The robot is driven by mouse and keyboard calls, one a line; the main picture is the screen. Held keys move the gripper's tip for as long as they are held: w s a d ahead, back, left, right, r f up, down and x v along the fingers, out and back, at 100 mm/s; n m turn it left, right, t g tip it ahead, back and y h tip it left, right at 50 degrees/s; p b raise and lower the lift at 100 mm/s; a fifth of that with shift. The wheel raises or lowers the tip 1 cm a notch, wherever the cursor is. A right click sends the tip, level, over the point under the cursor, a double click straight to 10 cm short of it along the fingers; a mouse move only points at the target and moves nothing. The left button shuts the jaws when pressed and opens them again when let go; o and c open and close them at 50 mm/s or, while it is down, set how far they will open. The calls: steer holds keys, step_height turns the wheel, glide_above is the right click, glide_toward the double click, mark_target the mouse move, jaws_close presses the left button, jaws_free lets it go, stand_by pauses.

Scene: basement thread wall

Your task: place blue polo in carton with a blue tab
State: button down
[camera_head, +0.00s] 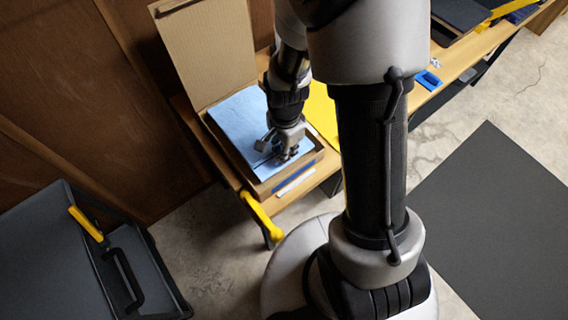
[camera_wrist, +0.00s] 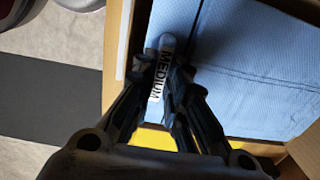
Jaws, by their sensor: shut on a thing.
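The light blue polo (camera_head: 240,120) lies folded flat within the walls of an open brown carton (camera_head: 267,187), whose tall lid (camera_head: 208,50) stands up at the back. A blue tab (camera_head: 294,174) shows on the carton's front side. My gripper (camera_head: 277,154) is over the polo's front part. In the wrist view, my gripper (camera_wrist: 160,80) is shut at the edge of the polo (camera_wrist: 235,60), with a strip reading MEDIUM (camera_wrist: 157,80) between its fingers. The fingers hide part of that edge. I cannot tell whether the polo rests on the carton's floor.
The carton stands on a wooden bench (camera_head: 322,178). A yellow sheet (camera_head: 322,112) lies beside it, and a small blue item (camera_head: 428,80) is farther right. A dark case (camera_head: 60,255) is at the lower left, a dark mat (camera_head: 500,210) on the floor at right. A wooden wall stands behind.

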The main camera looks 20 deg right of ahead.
steer(key=shift+f+b, duration=0.95)
steer(key=shift+f, duration=2.3)
steer(key=shift+f, duration=0.2)
steer(key=c, duration=1.9)
jaws_free()
steer(key=shift+r, duration=0.1)
